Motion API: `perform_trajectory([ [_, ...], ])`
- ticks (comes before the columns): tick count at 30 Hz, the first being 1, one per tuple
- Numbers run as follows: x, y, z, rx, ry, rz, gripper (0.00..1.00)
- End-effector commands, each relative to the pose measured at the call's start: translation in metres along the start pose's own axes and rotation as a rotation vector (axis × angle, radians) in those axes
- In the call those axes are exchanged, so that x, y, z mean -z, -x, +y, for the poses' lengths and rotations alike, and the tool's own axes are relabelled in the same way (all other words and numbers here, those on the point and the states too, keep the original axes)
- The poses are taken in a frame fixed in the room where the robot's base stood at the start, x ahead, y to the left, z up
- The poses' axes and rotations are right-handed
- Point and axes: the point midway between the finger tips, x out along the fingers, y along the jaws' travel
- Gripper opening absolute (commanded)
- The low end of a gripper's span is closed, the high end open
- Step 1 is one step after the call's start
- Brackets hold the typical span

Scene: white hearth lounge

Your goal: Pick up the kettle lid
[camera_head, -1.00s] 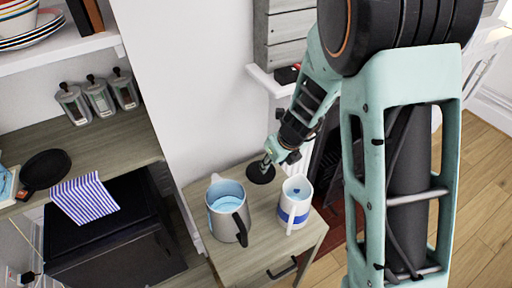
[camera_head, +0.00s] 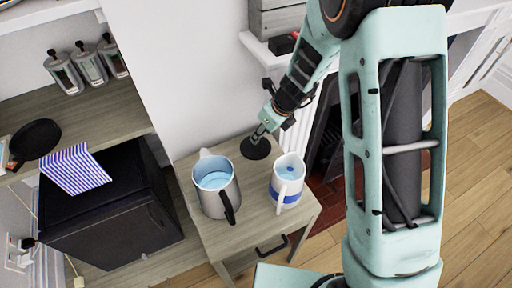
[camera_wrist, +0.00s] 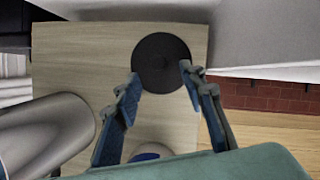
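The kettle lid is a flat black disc (camera_head: 256,149) lying on the wooden cabinet top (camera_head: 238,243), near its back edge. It also shows in the wrist view (camera_wrist: 160,62). My gripper (camera_head: 260,134) is just above the lid, pointing down. In the wrist view my gripper (camera_wrist: 160,78) has its two fingers spread apart, one tip on each side of the disc's near part. Nothing is seen held between them. I cannot tell whether the tips touch the lid. The open grey kettle (camera_head: 217,190) with a black handle stands to the left, with blue inside.
A white mug with a blue band (camera_head: 287,182) stands right of the kettle, close to my gripper. The wall rises behind the lid. A black cabinet-like box (camera_head: 110,215) with a striped cloth (camera_head: 74,168) is at left, beside a black pan (camera_head: 36,141).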

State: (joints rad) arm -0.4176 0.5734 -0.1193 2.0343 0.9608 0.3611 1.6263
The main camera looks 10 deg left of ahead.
Motion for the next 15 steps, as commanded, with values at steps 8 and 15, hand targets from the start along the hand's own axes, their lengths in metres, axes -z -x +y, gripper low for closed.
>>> perform_trajectory([
  [8,-0.001,-0.03,0.002,-0.001,-0.002,0.001,0.38],
  [15,-0.003,-0.056,0.002,0.001,-0.002,0.0,0.38],
])
